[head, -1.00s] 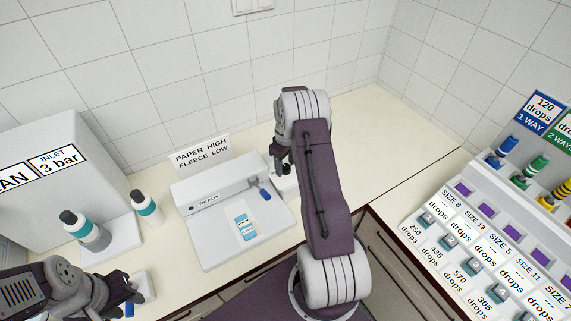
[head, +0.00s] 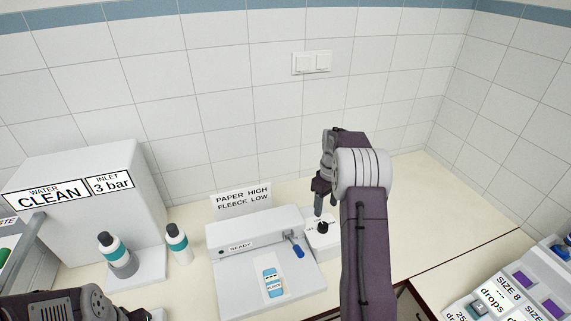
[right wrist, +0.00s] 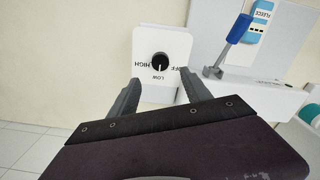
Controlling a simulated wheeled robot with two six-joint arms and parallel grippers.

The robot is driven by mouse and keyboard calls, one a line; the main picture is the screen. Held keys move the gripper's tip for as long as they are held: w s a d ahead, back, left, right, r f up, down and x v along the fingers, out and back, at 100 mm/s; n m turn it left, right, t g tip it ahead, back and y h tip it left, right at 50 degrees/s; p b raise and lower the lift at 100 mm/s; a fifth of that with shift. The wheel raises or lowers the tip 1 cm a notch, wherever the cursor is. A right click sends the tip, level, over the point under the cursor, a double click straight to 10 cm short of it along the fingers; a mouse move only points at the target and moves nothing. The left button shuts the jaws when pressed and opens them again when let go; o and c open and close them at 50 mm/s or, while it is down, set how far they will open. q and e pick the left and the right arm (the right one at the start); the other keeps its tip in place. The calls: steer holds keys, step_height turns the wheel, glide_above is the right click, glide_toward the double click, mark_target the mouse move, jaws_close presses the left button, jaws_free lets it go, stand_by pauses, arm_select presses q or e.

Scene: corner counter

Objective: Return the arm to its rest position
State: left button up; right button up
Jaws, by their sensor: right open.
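My right gripper (head: 319,200) is open and empty. In the head view it hangs beside and above a white dial box (head: 323,238) with a black knob. In the right wrist view the open fingers (right wrist: 157,97) stand apart, with the dial box (right wrist: 181,48) and its black knob (right wrist: 160,62) beyond them. The dial is marked HIGH, OFF and LOW, and the knob's pale mark seems to face LOW. No finger appears to touch the knob. Part of my left arm (head: 70,307) shows at the lower left; its fingers are cut off.
A grey press unit (head: 262,232) with a READY label and blue-handled lever (head: 299,250) stands beside the dial box. Bottles (head: 178,243) and a white water cabinet (head: 92,190) are left. A size-labelled rack (head: 525,285) is lower right.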

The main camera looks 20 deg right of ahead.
steer(key=s+a+r+n+b, duration=0.1)
steer(key=a+r, duration=0.1)
steer(key=a, duration=0.5)
steer(key=s+a+r+n+b, duration=0.1)
steer(key=a+r+n, duration=0.15)
steer(key=a, duration=0.45)
steer(key=s+a+f+m, duration=0.3)
steer(key=s+a+f, duration=0.1)
steer(key=s, duration=0.4)
steer(key=s+a+f+m+t, duration=0.1)
steer(key=s+a+f+m, duration=0.2)
steer(key=s, duration=0.5)
steer(key=shift+s+a+f+b, duration=0.15)
steer(key=shift+a+f+b, duration=0.2)
steer(key=shift+a, duration=0.05)
steer(key=shift+s+d+m, duration=0.1)
steer(key=shift+s+m, duration=0.05)
steer(key=shift+m, duration=0.1)
